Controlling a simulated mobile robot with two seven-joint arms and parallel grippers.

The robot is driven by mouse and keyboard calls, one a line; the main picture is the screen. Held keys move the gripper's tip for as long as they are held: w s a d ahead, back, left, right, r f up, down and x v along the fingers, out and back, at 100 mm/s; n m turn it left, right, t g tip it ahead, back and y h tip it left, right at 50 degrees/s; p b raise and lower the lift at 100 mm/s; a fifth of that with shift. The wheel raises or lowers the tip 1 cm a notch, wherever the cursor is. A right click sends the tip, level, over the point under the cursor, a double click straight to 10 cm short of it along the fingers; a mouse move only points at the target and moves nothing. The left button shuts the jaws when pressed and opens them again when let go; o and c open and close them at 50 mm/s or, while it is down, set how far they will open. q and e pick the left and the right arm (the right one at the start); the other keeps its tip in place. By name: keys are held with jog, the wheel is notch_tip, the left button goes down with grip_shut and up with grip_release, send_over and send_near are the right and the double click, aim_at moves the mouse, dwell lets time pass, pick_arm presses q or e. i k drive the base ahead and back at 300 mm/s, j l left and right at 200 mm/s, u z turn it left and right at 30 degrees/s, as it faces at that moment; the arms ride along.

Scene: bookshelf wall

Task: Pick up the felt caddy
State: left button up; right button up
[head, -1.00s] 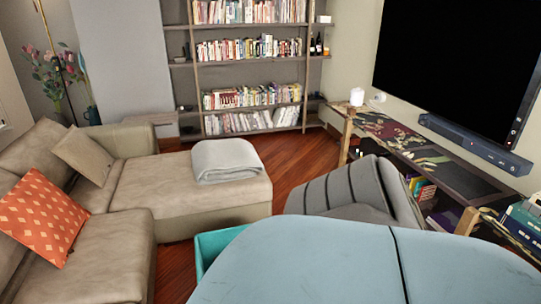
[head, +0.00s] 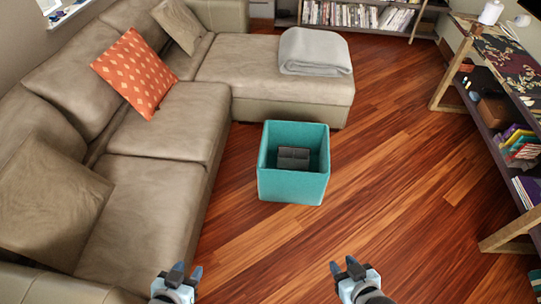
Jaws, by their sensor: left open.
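The teal felt caddy (head: 292,187) stands upright on the wood floor in the middle of the head view. It is open at the top, and a dark grey block-like object (head: 293,158) sits inside it. My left gripper (head: 186,272) is at the bottom edge, left of the caddy and nearer to me. It is open and empty. My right gripper (head: 344,267) is at the bottom edge, a little right of the caddy and nearer to me. Its fingertips are apart with nothing between them. Neither gripper touches the caddy.
A beige sectional sofa (head: 160,125) runs along the left and behind the caddy, with an orange cushion (head: 133,72) and a folded grey blanket (head: 315,51). A low shelf unit (head: 495,125) with books stands at the right. The floor (head: 410,150) right of the caddy is clear.

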aim_at(298, 158)
jog(key=z, duration=1.55)
jog(key=i+l+z, duration=0.2)
jog(key=i, duration=0.4)
jog(key=i+z, duration=0.15)
jog(key=i, duration=0.45)
jog(key=i+u, duration=0.25)
jog(key=i, duration=0.25)
jog(key=i+u, duration=0.25)
jog(key=i, duration=0.2)
jog(key=i+l+u, duration=0.25)
jog(key=i, duration=0.25)
jog(key=i+u, duration=0.4)
jog(key=i, duration=1.1)
jog(key=i+u, duration=0.2)
jog(key=u, duration=0.2)
jog(key=i+l+u, duration=0.1)
jog(key=u, duration=0.25)
jog(key=i+l+u, duration=0.1)
jog(key=i+u, duration=0.15)
jog(key=u, duration=1.9)
jog(key=i+u, duration=0.2)
jog(key=u, duration=1.3)
